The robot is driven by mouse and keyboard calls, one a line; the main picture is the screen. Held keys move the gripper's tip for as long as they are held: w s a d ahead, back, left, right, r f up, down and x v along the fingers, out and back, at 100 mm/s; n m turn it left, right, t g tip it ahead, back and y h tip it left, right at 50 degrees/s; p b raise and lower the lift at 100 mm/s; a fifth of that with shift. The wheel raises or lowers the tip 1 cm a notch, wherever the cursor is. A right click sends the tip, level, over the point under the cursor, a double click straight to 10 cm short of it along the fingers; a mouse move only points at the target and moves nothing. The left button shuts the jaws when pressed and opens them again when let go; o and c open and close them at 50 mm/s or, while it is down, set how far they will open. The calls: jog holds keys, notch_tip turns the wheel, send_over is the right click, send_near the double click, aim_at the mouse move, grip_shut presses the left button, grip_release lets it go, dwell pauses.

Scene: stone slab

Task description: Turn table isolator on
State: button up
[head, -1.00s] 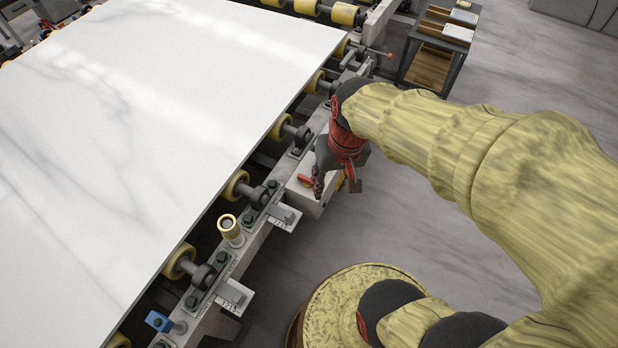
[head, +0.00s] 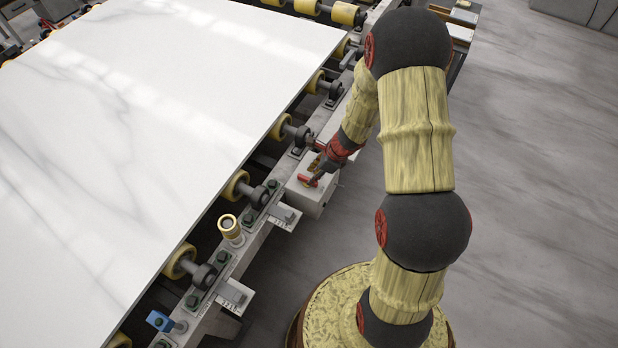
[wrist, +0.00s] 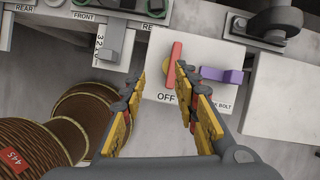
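The isolator is a pale box (head: 312,198) on the side of the table frame; its face (wrist: 208,52) fills the upper middle of the wrist view. The handle also shows in the head view (head: 306,181). A purple lever (wrist: 222,75) sits right of the handle, above a partly hidden label ending in BOLT. My gripper (wrist: 160,76) is open and empty, its fingertips close to the handle. In the head view my gripper (head: 322,165) is partly hidden by the wrist.
A white stone slab (head: 120,130) lies on yellow rollers (head: 235,185) left of the box. Brackets (head: 284,216) and a brass-topped post (head: 230,228) line the frame. A pale block (wrist: 285,95) is right of the isolator in the wrist view. The floor at right is clear.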

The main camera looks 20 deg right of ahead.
aim_at(308, 179)
jog(key=shift+w+d+r+m, duration=0.15)
jog(key=shift+w+d+m, duration=0.35)
jog(key=shift+m, duration=0.3)
jog(key=shift+d+m+h, duration=0.25)
jog(key=shift+m+h, duration=0.05)
jog(key=shift+m, duration=0.1)
jog(key=shift+f, duration=0.2)
jog(key=b+x, duration=0.3)
jog(key=x, duration=0.4)
jog(key=shift+w+f, duration=0.2)
jog(key=shift+w, duration=0.05)
jog(key=c, duration=0.4)
jog(key=c, duration=0.3)
grip_shut()
